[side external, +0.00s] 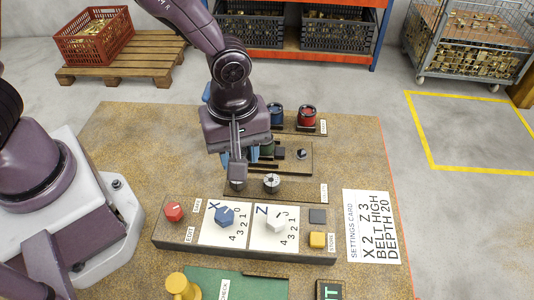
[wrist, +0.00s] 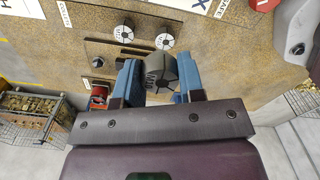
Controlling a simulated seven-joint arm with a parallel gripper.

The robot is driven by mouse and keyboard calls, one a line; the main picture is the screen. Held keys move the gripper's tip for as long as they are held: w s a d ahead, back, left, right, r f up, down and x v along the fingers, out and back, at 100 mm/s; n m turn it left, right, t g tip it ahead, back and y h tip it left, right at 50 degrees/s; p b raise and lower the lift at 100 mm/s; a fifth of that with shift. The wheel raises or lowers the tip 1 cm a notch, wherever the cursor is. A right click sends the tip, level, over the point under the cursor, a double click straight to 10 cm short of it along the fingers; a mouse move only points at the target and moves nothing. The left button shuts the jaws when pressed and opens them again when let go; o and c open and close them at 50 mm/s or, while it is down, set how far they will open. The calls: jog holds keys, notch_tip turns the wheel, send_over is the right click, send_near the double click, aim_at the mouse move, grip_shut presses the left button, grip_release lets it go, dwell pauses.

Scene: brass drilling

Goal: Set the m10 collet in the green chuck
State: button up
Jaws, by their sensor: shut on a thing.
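My gripper (side external: 236,164) hangs over the board in the side view. In the wrist view its two blue-padded fingers (wrist: 159,78) are shut on a dark grey slotted collet (wrist: 160,66). Two white-faced collets sit in the rack, one (side external: 271,182) clear and one (side external: 237,185) below the gripper.
A black knob (side external: 301,153) is right of the green chuck. In front is a control panel (side external: 180,239) with red, blue and white knobs. A settings card (side external: 371,227) lies flat at the right.

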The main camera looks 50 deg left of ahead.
jog(key=shift+s+a+r, duration=0.1)
jog(key=shift+s+a, duration=0.15)
jog(key=shift+a, duration=0.15)
jog(key=shift+w+a+f+n, duration=0.85)
jog(key=shift+w+a+n, duration=0.2)
jog(key=shift+w+n, duration=0.95)
jog(key=shift+w+a+f+n, duration=0.8)
jog(key=shift+w+a+n, duration=0.25)
jog(key=shift+w+n, duration=0.9)
jog(key=shift+w+a+f+n, duration=0.85)
jog(key=shift+w+a+n, duration=0.2)
jog(key=shift+w+n, duration=0.9)
jog(key=shift+s+f, duration=0.1)
jog(key=shift+f, duration=1.15)
jog(key=o, duration=1.5)
jog(key=shift+r, duration=0.1)
jog(key=shift+r, duration=3.4)
